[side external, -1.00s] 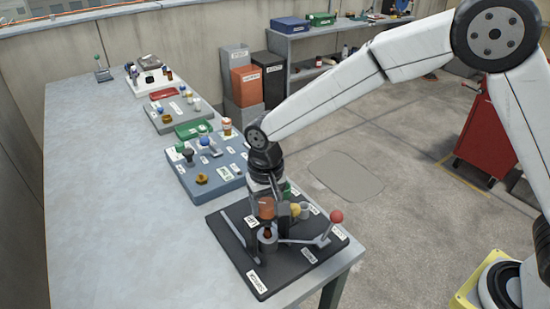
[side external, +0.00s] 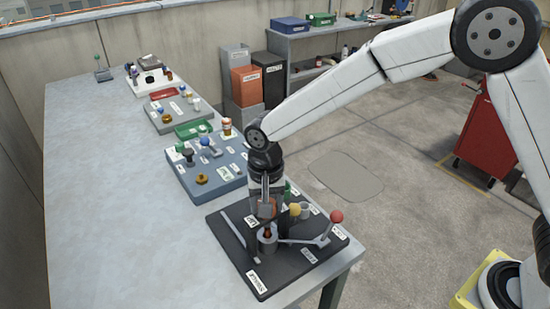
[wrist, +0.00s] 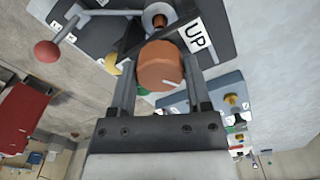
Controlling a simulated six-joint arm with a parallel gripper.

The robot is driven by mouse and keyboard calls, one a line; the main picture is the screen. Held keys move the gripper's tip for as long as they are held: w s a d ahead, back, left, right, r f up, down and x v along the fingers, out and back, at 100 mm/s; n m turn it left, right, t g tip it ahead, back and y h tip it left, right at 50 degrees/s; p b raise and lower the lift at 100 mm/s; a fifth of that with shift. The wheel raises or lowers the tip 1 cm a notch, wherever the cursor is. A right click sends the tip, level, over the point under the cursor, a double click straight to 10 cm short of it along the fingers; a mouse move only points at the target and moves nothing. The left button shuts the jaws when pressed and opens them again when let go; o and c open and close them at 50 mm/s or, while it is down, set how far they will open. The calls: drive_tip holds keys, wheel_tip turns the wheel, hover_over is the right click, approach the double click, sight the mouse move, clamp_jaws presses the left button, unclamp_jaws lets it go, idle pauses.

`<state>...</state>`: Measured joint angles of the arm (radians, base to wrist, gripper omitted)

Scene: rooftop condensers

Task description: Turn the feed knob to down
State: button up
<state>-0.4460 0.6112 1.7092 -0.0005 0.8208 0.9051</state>
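The feed knob appears to be the orange faceted knob (wrist: 160,66), which stands between my gripper's fingers (wrist: 160,82). In the wrist view both fingers look closed against its sides. A short pale line marks its top, toward the lower right. Beyond it is a grey round collar (wrist: 158,18) with an orange-brown centre. A white label reading UP (wrist: 196,36) lies right of the knob. In the side view my gripper (side external: 267,209) points down over the dark panel (side external: 281,273), with the collar (side external: 267,243) below. I cannot make out a DOWN label.
A red-ball lever (side external: 336,216) and a yellow ball (side external: 295,209) stand on the same panel, right of my gripper. A blue-grey panel (side external: 222,187) with several controls lies behind. The bench's left side (side external: 110,220) is clear.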

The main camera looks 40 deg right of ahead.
drive_tip(key=o, duration=0.3)
drive_tip(key=shift+o, duration=0.2)
drive_tip(key=shift+r, duration=0.15)
drive_tip(key=shift+r, duration=3.8)
